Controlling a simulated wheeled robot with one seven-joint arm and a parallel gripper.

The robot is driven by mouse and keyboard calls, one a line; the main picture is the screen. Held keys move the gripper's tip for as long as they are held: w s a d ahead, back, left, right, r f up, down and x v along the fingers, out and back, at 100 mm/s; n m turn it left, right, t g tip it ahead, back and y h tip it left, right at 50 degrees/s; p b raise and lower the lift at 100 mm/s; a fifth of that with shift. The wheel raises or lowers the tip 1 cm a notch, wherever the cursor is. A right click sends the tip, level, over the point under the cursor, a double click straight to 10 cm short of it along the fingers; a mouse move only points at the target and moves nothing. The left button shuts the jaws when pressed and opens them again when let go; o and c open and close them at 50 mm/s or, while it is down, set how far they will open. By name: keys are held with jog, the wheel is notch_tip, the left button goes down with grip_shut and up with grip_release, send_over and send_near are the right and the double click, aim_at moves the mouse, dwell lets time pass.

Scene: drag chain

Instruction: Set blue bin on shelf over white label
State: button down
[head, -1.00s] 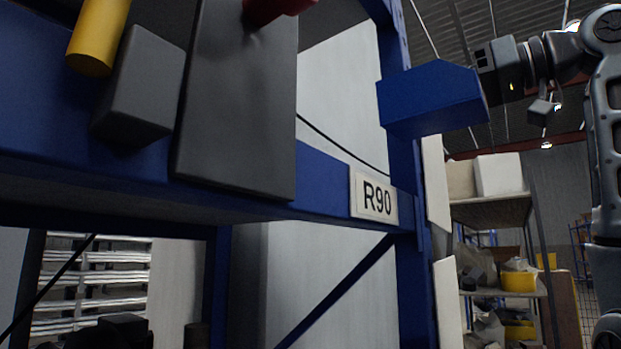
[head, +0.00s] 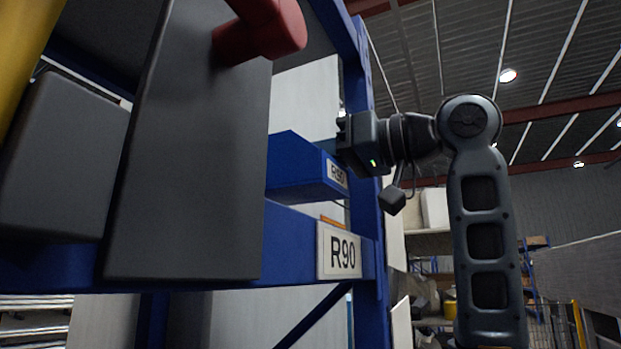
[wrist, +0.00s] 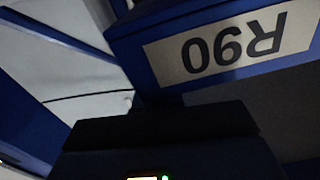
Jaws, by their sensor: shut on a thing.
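The blue bin (head: 295,165) is at the shelf, just above the blue front beam (head: 290,235) and right of the tall dark grey box. It has its own R90 label on its front. The white R90 label (head: 340,252) is on the beam, below the bin's right part. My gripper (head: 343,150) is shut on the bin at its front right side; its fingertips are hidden. In the wrist view the bin (wrist: 128,45) and its upside-down R90 label fill the top, beyond my dark gripper. I cannot tell whether the bin touches the shelf.
The dark grey box (head: 190,160) stands close left of the bin, with a red object (head: 265,30) at its top. A smaller grey box (head: 60,160) and a yellow object (head: 20,50) are further left. A blue upright (head: 365,130) stands just right of the bin.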

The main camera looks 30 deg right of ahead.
jog(key=shift+a+f+p, duration=0.1)
jog(key=shift+f+p, duration=0.35)
jog(key=shift+f, duration=1.6)
jog(key=c, duration=1.3)
grip_release()
jog(key=b+v, duration=0.3)
jog(key=v, duration=0.9)
jog(key=shift+b, duration=0.3)
